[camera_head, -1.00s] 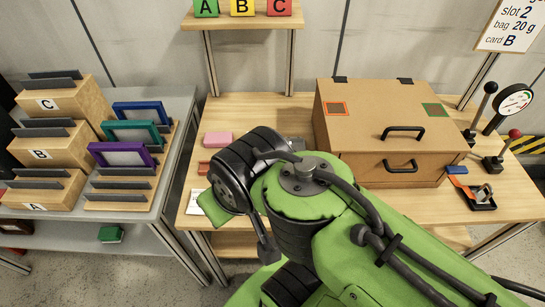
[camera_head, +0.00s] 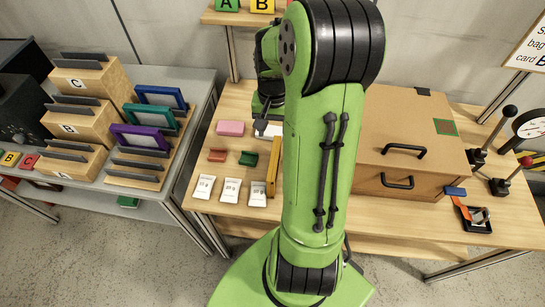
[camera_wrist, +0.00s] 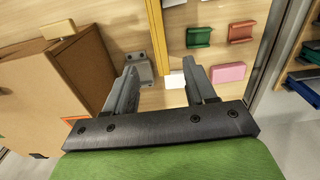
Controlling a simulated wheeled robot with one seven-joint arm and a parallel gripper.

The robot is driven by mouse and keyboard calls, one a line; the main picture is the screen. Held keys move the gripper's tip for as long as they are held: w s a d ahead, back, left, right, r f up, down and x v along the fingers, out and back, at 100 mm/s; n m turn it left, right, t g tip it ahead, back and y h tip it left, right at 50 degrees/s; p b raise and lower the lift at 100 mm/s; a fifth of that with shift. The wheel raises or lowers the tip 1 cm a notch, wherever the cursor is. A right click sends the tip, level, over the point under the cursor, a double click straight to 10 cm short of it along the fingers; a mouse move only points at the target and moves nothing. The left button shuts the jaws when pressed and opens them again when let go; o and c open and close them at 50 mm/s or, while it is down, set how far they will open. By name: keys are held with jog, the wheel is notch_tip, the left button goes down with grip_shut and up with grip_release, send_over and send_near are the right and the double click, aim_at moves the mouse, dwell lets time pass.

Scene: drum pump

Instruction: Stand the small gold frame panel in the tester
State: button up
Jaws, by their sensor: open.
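The small gold frame panel (camera_head: 272,177) stands on edge on the wooden table, just left of my arm in the head view. In the wrist view the gold panel (camera_wrist: 156,35) shows as a narrow upright strip, ahead of and between my fingers. My gripper (camera_wrist: 160,78) is open and empty. In the head view my gripper (camera_head: 266,122) is over the table behind the panel, partly hidden by my arm. A grey metal block (camera_wrist: 140,69) sits by the left fingertip in the wrist view; I cannot tell if it is the tester.
Red (camera_head: 217,155) and green (camera_head: 249,158) holders, a pink block (camera_head: 230,128) and several white bags (camera_head: 230,190) lie left of the panel. A wooden box (camera_head: 400,150) stands right of my arm. A side table holds a rack with blue, teal and purple frames (camera_head: 141,138).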

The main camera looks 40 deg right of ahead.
aim_at(274, 163)
notch_tip(274, 163, down, 16)
jog(key=b, duration=0.4)
jog(key=shift+s+f, duration=0.1)
jog(key=shift+s, duration=0.05)
grip_shut()
